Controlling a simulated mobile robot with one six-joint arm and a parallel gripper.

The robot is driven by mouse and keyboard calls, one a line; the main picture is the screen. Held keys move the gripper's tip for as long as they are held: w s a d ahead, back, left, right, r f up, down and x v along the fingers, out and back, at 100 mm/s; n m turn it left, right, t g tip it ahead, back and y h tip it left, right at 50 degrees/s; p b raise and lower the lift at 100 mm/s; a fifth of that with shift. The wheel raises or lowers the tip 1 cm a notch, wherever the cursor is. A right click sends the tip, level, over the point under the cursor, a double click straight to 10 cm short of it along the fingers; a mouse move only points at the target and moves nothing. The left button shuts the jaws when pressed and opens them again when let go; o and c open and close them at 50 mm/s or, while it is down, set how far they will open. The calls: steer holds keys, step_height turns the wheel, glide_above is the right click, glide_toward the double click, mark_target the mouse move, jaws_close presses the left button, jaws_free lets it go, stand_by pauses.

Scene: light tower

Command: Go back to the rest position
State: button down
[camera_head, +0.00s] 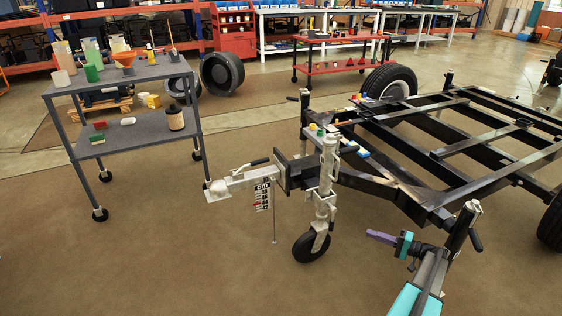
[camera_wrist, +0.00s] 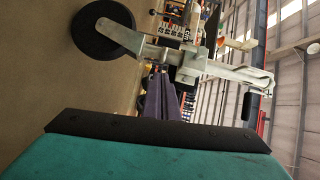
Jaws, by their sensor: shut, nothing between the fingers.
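My gripper (camera_head: 369,234) is at the lower right in the head view, with purple fingers pointing left. The fingers are shut and empty, in open air in front of the trailer's front end. In the wrist view, which is turned sideways, the purple fingers of my gripper (camera_wrist: 165,94) show beyond the dark edge of my teal arm part. The trailer's jockey wheel (camera_head: 311,246) stands left of my gripper, apart from it. It also shows at the upper left of the wrist view (camera_wrist: 103,30).
The black trailer frame (camera_head: 440,140) fills the right side, with a corner post (camera_head: 462,224) close by my arm. The silver coupling (camera_head: 238,182) juts left. A grey wheeled cart (camera_head: 120,76) with bottles stands at the left. The brown floor (camera_head: 150,255) at front left is clear.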

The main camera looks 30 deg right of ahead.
steer(key=w+a+f+n+g+y+p, duration=0.1)
steer(key=w+a+g+p, duration=0.15)
steer(key=a, duration=0.75)
steer(key=w+a+f+g+y+p, duration=0.1)
steer(key=a+g+p, duration=0.25)
steer(key=a, duration=0.65)
steer(key=w+a+f+n+g+p, duration=0.1)
steer(key=a+g+p, duration=0.2)
steer(key=a, duration=0.7)
steer(key=s+a+n+g+h+p, duration=0.1)
steer(key=s+a+g+p, duration=0.2)
steer(key=a, duration=0.5)
steer(key=s+a+n+g+p, duration=0.1)
steer(key=s+a+g+p, duration=0.25)
steer(key=a, duration=0.45)
steer(key=s+a+r+n+g+h+p, duration=0.1)
steer(key=s+a+r+n+h+p, duration=0.1)
steer(key=s, duration=0.4)
steer(key=s+a+r+n+g+h+p, duration=0.2)
steer(key=s+a+r+h+p, duration=0.2)
steer(key=s+a+r+p, duration=0.1)
steer(key=s+a+r+n+g+h+p, duration=0.2)
steer(key=s+p, duration=0.3)
steer(key=s, duration=0.4)
steer(key=shift+a+r+n+h, duration=0.5)
steer(key=shift+a+r+h, duration=0.2)
steer(key=shift+r+h, duration=0.1)
steer(key=c, duration=2.5)
jaws_free()
